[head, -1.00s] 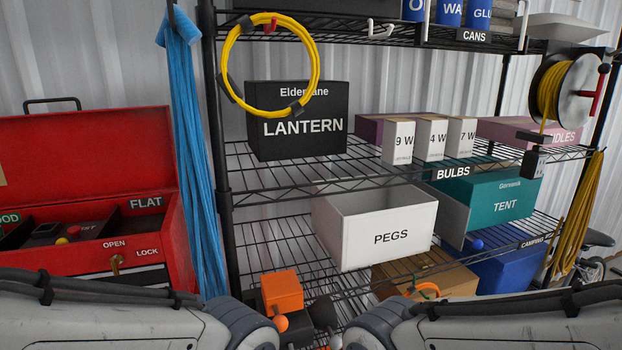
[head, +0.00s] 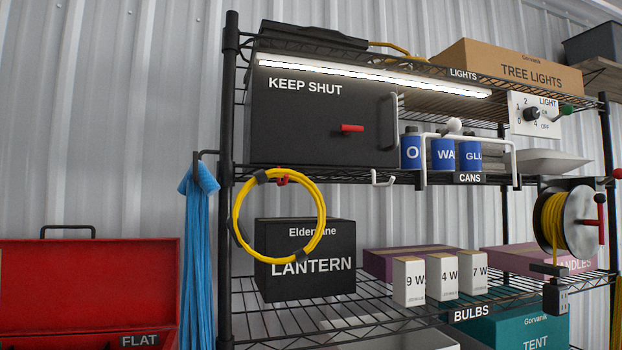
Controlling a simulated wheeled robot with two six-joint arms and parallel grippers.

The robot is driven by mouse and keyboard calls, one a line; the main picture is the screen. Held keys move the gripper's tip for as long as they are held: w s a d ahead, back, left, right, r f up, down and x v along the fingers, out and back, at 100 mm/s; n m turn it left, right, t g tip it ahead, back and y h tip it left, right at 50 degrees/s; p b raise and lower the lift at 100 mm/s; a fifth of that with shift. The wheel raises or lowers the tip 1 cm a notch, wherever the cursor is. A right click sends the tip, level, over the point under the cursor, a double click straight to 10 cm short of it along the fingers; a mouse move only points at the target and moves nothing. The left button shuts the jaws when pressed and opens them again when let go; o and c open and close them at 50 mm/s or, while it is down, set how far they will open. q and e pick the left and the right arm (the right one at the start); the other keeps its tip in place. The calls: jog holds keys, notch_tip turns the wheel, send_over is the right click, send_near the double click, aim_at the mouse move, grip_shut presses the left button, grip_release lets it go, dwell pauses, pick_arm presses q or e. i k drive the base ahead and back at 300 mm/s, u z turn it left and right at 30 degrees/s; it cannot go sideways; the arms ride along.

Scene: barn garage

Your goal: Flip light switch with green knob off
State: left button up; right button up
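A white switch plate (head: 534,113) labelled LIGHT is fixed at the right end of the upper shelf in the head view. It carries a black dial (head: 531,114) with numbers around it. At its right side a lever with a green knob (head: 565,110) sticks out, beside small ON and OFF marks. The lever tilts up to the right, nearer the ON mark. The light strip (head: 370,78) under the top shelf glows white. Neither of my grippers is in view.
A yellow cord reel (head: 566,218) with a red handle hangs below the switch. A black KEEP SHUT box (head: 318,115) fills the shelf's left.

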aim_at(566, 110)
jog(key=k, duration=0.6)
jog(key=z, duration=0.6)
jog(key=i, duration=1.25)
jog(key=z, duration=0.55)
